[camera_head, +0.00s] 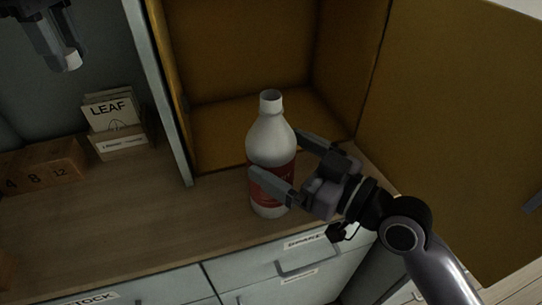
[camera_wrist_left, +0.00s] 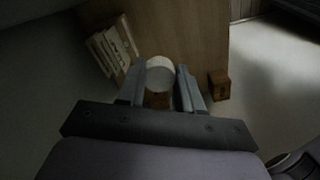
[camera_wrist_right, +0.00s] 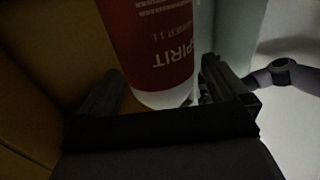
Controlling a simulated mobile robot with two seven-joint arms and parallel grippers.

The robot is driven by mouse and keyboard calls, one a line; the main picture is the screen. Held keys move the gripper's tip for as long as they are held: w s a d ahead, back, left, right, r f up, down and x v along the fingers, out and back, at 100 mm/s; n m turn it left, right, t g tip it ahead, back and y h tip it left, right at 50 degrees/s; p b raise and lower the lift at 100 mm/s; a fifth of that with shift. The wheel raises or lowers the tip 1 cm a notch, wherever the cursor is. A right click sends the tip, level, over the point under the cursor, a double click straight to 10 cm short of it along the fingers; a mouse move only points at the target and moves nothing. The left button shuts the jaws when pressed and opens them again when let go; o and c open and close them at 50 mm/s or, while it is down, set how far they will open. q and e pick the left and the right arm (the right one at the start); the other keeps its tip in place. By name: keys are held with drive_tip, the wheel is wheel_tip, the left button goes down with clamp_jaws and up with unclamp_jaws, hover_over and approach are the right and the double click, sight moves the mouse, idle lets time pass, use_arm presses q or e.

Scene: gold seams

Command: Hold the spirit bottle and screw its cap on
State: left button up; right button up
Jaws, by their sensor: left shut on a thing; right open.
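The spirit bottle (camera_head: 271,141) stands upright and uncapped on the wooden counter in front of the open cabinet. It is white with a red label, which reads SPIRIT in the right wrist view (camera_wrist_right: 152,45). My right gripper (camera_head: 282,158) is open with its fingers on either side of the bottle's label. The white cap (camera_head: 72,60) is between the fingers of my left gripper (camera_head: 66,62), held in the air at upper left of the head view. The left wrist view shows the cap (camera_wrist_left: 160,72) gripped between both fingers.
The cabinet's wall (camera_head: 160,85) rises between the left gripper and the bottle. Drawers (camera_head: 290,265) lie below the counter edge.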

drive_tip(key=shift+x, duration=1.55)
drive_tip(key=shift+c, duration=0.3)
drive_tip(key=c, duration=1.5)
drive_tip(key=shift+o, duration=0.2)
drive_tip(key=shift+w+r, duration=0.1)
drive_tip(key=shift+r, duration=0.15)
